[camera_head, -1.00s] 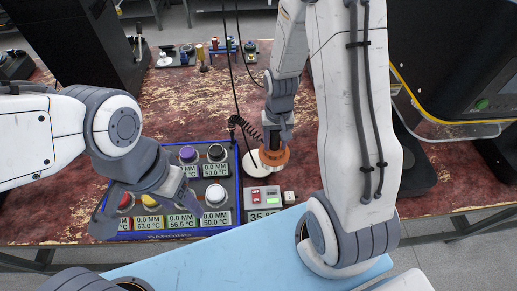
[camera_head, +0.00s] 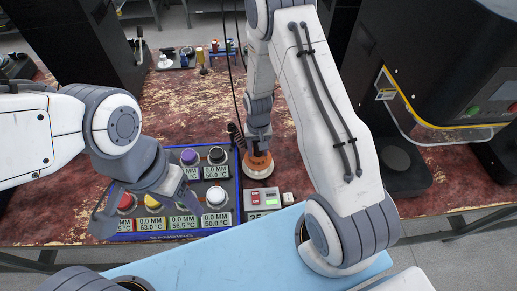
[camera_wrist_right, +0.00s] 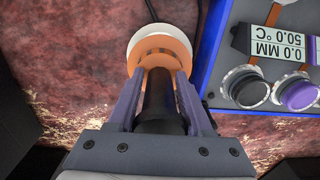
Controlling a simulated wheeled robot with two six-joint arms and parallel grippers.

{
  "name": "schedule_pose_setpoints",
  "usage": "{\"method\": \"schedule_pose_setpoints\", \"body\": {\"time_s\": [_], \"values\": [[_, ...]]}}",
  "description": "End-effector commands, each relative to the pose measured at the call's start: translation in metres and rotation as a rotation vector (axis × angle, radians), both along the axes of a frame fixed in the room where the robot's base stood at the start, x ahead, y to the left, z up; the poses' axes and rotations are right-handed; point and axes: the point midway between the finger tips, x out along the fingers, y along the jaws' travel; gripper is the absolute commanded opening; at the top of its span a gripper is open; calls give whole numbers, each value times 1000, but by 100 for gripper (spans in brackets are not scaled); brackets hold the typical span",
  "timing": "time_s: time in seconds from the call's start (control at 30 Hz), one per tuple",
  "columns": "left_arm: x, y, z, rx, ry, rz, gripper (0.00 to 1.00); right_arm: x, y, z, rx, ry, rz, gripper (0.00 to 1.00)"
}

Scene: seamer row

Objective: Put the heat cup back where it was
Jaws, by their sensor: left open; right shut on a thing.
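The heat cup, an orange flanged piece with a black handle, is at the white round base (camera_head: 254,178) in the head view. The orange flange (camera_head: 258,164) is over that base; whether it touches is hard to tell. My right gripper (camera_head: 258,146) comes down from above, shut on the cup. In the right wrist view, my right gripper (camera_wrist_right: 157,82) holds the black handle (camera_wrist_right: 160,105) between its fingers. The orange flange (camera_wrist_right: 160,50) overlaps the white base (camera_wrist_right: 158,38) beyond. My left gripper (camera_head: 146,206) is open and empty over the front-left of the blue-edged panel.
The blue-edged panel (camera_head: 238,205) holds several coloured-lid pots and readouts, close left of the white base. A small display box (camera_head: 262,198) stands in front. Dark machines stand at back left and right (camera_head: 450,75). Cables hang behind my right gripper.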

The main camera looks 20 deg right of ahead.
Motion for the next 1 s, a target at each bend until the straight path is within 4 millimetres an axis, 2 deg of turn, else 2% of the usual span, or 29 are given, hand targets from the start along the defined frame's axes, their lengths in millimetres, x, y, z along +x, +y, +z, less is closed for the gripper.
{"method": "schedule_pose_setpoints", "body": {"time_s": [0.13,0.17,0.2,0.23,0.5,0.67,0.77,1.0], "values": [[0,0,-4,0,0,0,62,0,0,-4,0,0,0,0],[0,0,-3,0,0,0,62,0,0,-4,0,0,0,58],[0,0,-2,0,0,0,62,0,0,-3,0,0,0,73],[0,0,-2,0,0,0,62,0,0,-3,0,1,0,80],[0,0,-2,0,0,0,62,0,0,-3,0,1,0,80],[0,0,-1,0,0,0,62,1,0,5,0,-2,1,80],[0,0,-5,0,0,0,62,1,0,18,0,-3,1,80],[0,0,-14,0,0,-1,62,1,0,67,1,-5,0,80]]}}
